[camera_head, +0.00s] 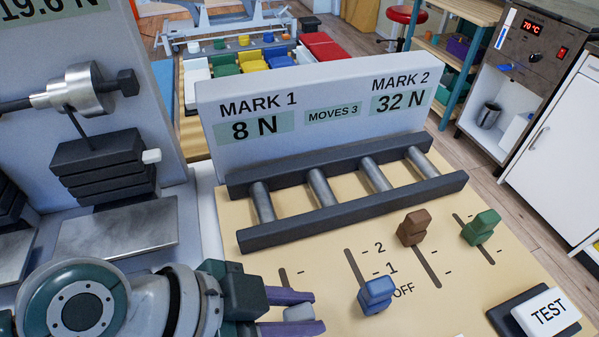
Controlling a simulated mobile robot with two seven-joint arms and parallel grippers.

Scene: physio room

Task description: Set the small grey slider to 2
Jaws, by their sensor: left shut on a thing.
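The small grey slider (301,313) is a pale grey knob at the front left of the beige panel (330,281). My left gripper (296,312) comes in from the left with purple fingers, one on the far side and one on the near side of the knob, and is shut on it. A dark slot (283,277) with a tick beside it runs away beyond the knob. The gripper hides part of the slot and any lower marks. The printed 2, 1 and OFF stand to the right, by the blue slider's slot. My right gripper is not in view.
A blue slider (376,295) stands near the OFF end, right of my gripper. Brown (414,228) and green (481,227) sliders stand farther right. A TEST button (546,312) is at the front right. A roller rack (350,200) and a display board (320,105) stand behind.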

